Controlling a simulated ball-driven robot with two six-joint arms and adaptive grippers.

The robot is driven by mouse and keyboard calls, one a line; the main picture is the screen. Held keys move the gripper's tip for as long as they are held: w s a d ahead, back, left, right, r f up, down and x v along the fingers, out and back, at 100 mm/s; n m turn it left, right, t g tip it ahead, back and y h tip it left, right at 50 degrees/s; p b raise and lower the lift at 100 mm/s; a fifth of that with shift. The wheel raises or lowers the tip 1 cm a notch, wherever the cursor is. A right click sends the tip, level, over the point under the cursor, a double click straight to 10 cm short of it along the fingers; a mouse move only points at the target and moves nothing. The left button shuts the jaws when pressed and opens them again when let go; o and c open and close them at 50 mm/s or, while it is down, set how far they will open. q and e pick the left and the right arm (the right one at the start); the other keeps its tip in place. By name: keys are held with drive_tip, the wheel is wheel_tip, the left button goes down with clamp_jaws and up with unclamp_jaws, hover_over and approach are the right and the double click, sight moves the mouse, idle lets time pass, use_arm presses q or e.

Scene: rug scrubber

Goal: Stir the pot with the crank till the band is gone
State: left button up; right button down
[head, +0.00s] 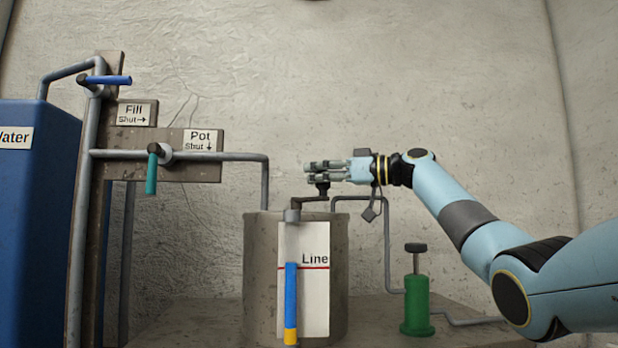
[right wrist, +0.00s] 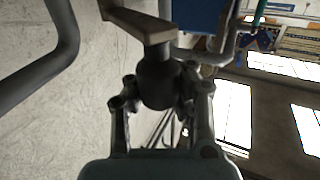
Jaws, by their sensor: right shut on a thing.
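The grey pot (head: 260,270) stands on a bench in the middle of the head view. The crank (head: 309,199) sits above the pot's rim, with a dark upright knob. My right gripper (head: 316,170) is shut on the crank's knob. In the right wrist view the dark knob (right wrist: 156,80) stands between my right gripper's two fingers (right wrist: 158,98), under the crank's flat arm (right wrist: 138,24). On the pot's front is a white gauge plate (head: 312,305) with a red mark named Line. A blue band over a yellow band (head: 290,336) fills its column to about the mark. My left gripper is not seen.
A blue water tank (head: 30,220) stands at the left. The Fill valve has a blue handle (head: 108,81) lying level. The Pot valve has a teal handle (head: 151,174) pointing down. A green pump-like body (head: 417,308) with a dark knob stands right of the pot. Pipes run near the pot.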

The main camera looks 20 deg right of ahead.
drive_tip(key=shift+d+f, duration=0.25)
drive_tip(key=shift+f, duration=0.05)
drive_tip(key=c, duration=1.8)
unclamp_jaws()
drive_tip(key=shift+s+d, duration=0.15)
drive_tip(key=o, duration=0.5)
drive_tip(key=shift+s+d+r, duration=0.25)
drive_tip(key=shift+s+d, duration=0.3)
drive_tip(key=shift+c, duration=0.2)
drive_tip(key=shift+o, duration=1.1)
drive_tip(key=shift+s+d+r, duration=0.1)
drive_tip(key=shift+o, duration=0.9)
drive_tip(key=shift+w+a, duration=0.25)
drive_tip(key=shift+a, duration=0.05)
drive_tip(key=v, duration=1.2)
drive_tip(key=shift+s+a, duration=0.1)
